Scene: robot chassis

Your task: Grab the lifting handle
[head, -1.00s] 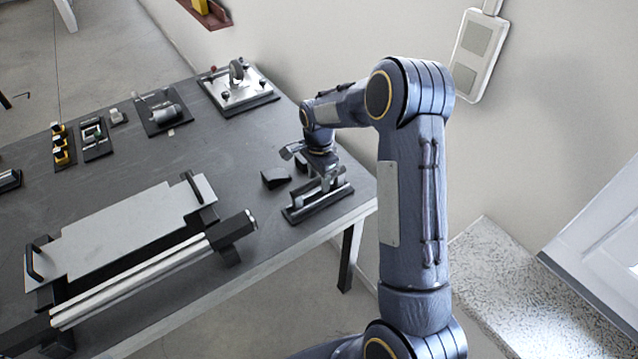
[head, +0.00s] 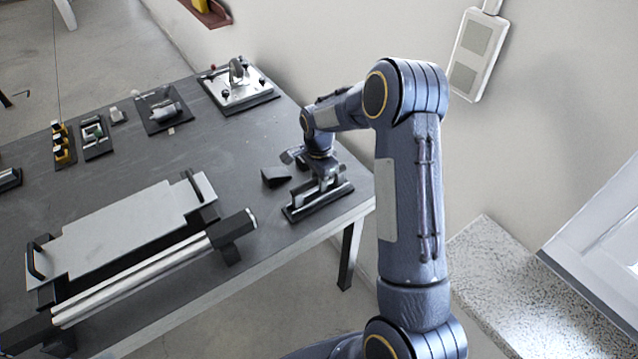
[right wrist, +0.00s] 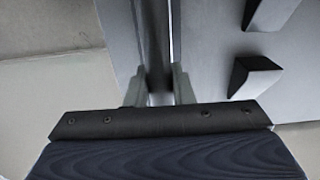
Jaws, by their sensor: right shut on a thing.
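The lifting handle (head: 318,203) looks like a low metal bar on a narrow black base near the right corner of the table. My right gripper (head: 320,185) is down on it from above and covers part of it. In the right wrist view the two fingers (right wrist: 158,88) stand on either side of a thin grey upright part (right wrist: 153,50) of the handle, shut on it. The contact itself is dark and partly hidden. My left gripper is not in view.
The dark table (head: 190,155) holds a small black wedge (head: 275,177) left of the handle. A long grey plate with black end grips (head: 125,228) lies at the front left. Several small fixtures line the back, including a metal plate with knobs (head: 238,88). A wall stands behind.

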